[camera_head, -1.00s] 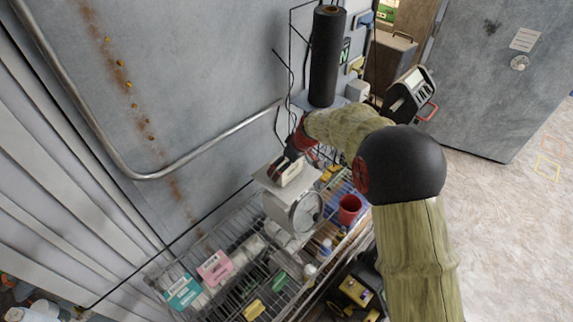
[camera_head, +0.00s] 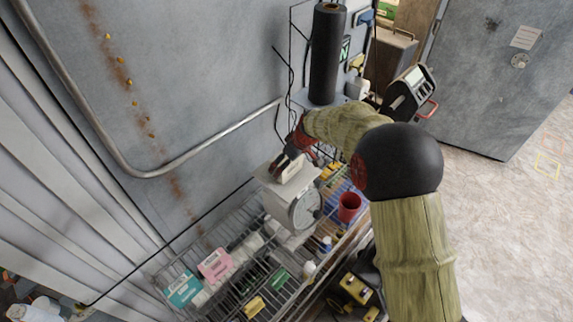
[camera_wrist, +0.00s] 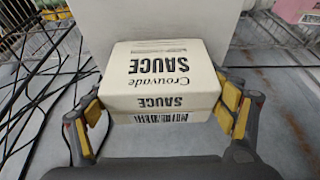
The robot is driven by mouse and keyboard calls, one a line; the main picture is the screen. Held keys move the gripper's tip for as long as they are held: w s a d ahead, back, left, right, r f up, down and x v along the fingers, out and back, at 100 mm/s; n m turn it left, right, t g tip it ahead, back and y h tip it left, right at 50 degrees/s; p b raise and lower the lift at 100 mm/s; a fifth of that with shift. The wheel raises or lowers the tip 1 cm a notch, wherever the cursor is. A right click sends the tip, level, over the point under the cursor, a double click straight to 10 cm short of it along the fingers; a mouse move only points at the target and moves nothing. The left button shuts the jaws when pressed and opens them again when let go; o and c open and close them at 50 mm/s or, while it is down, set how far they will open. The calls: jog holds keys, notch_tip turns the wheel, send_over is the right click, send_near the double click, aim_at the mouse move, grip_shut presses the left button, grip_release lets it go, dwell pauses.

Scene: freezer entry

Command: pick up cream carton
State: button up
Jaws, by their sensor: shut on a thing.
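The cream carton (camera_wrist: 165,68), a cream-coloured box with dark "Crouvade SAUCE" print and a barcode, fills the middle of the wrist view. In the head view the carton (camera_head: 287,170) is at the pale platform of the dial scale (camera_head: 306,210); I cannot tell whether it still touches it. My gripper (camera_head: 290,158) reaches it from above. In the wrist view, my gripper (camera_wrist: 163,120) has its yellow-padded fingers on both sides of the carton, shut on it. My fingers partly cover the carton in the head view.
The wire rack (camera_head: 225,240) holds a pink carton (camera_head: 215,264), a teal carton (camera_head: 183,289) and a red cup (camera_head: 349,207). A dark roll (camera_head: 326,55) stands behind my arm. A metal rail (camera_head: 215,150) runs along the wall at left. Open floor lies at right.

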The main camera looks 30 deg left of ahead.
jog(key=c, duration=0.6)
